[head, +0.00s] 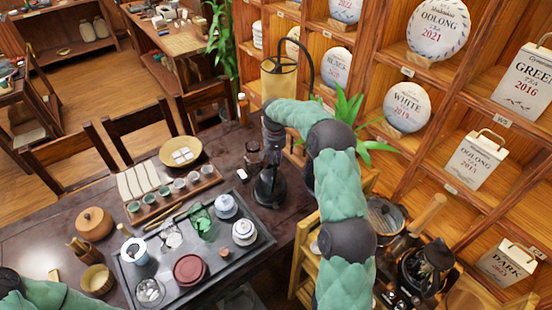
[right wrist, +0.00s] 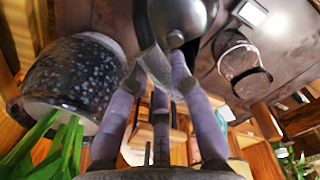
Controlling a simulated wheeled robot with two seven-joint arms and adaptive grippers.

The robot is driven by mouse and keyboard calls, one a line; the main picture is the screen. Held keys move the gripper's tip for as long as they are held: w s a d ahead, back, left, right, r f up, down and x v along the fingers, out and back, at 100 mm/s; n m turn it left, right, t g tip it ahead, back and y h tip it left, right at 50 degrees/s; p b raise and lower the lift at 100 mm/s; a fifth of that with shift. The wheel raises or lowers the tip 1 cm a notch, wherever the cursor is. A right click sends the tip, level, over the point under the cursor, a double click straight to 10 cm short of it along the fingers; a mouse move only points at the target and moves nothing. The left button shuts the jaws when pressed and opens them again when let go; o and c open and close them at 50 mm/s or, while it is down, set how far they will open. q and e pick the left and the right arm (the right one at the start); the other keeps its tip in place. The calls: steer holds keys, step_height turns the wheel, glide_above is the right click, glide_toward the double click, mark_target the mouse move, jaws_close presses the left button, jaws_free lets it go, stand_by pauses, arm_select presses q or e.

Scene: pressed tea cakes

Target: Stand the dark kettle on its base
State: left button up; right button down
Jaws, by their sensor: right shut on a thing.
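The dark kettle (head: 270,192) is at the table's right end, below my right gripper (head: 271,168), and partly hidden by it. In the right wrist view the kettle shows as a shiny, dark rounded body (right wrist: 188,12) with a small knob. My right gripper (right wrist: 163,66) is shut on the kettle's near part; a greyish piece lies between the fingertips. I cannot make out the base apart from the dark kettle, nor whether the kettle touches it. My left gripper is out of view; only part of my left arm shows at the lower left.
A glass vessel (head: 253,154) and a small white item (head: 242,174) stand just left of the kettle. The tea tray (head: 262,247) with cups and pots is below left. A speckled planter (right wrist: 70,75) is close to my right gripper. Shelves (head: 455,115) rise at right.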

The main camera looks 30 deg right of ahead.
steer(key=shift+w+r+p, duration=0.1)
steer(key=shift+r+p, duration=0.35)
steer(key=shift+r, duration=0.5)
steer(key=shift+d, duration=0.15)
stand_by(0.4)
steer(key=shift+f, duration=0.8)
stand_by(0.7)
steer(key=shift+r, duration=0.85)
steer(key=shift+p, duration=0.35)
stand_by(0.5)
steer(key=shift+f+b, duration=0.4)
steer(key=shift+f, duration=0.4)
stand_by(0.6)
steer(key=c, duration=1.4)
jaws_free()
steer(key=shift+s+f, duration=0.2)
steer(key=shift+s, duration=0.05)
step_height(320, 180, up, 11)
steer(key=p, duration=0.7)
